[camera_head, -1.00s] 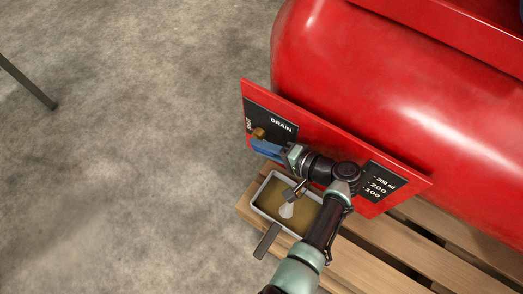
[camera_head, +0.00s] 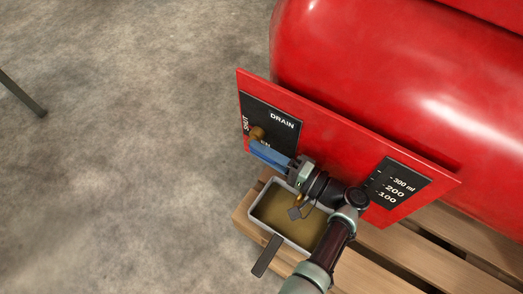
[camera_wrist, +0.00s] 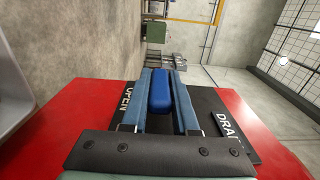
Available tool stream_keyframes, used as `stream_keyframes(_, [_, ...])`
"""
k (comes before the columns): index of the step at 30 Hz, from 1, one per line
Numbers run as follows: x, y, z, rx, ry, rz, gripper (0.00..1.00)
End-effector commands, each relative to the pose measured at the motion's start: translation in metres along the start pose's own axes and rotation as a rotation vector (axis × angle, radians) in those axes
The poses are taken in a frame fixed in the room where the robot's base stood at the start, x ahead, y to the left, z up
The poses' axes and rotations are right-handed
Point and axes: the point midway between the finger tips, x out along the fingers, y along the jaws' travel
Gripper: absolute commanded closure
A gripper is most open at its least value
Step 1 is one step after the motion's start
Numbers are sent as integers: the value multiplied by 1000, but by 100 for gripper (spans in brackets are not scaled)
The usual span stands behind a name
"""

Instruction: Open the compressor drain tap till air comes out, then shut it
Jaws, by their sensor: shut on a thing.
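The brass tap (camera_head: 257,133) sits on the black DRAIN plate (camera_head: 282,122) of the red panel. My gripper (camera_head: 262,151) is at the tap, below the DRAIN word, over part of the OPEN label. In the wrist view its fingers (camera_wrist: 159,76) are shut on the tap's blue handle (camera_wrist: 160,92). The handle is mostly hidden in the head view. A grey tray (camera_head: 252,213) holds murky yellow-brown liquid (camera_head: 275,205) under the panel. A small brass fitting (camera_head: 299,200) shows over the tray beside my wrist. No white splash shows in the liquid.
The red compressor tank (camera_head: 400,75) stands behind the panel. A scale plate marked 100, 200 and 300 ml (camera_head: 397,186) is right of my wrist. The tray rests on a wooden pallet (camera_head: 395,250).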

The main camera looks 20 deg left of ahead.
Motion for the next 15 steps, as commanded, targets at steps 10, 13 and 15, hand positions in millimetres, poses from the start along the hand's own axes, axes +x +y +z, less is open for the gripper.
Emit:
stream_keyframes(10, [1, 0, 0, 1, -2, -2, 49])
stream_keyframes(13, [1, 0, 0, 1, -2, -1, 43])
stream_keyframes(15, [1, 0, 0, 1, -2, -1, 43])
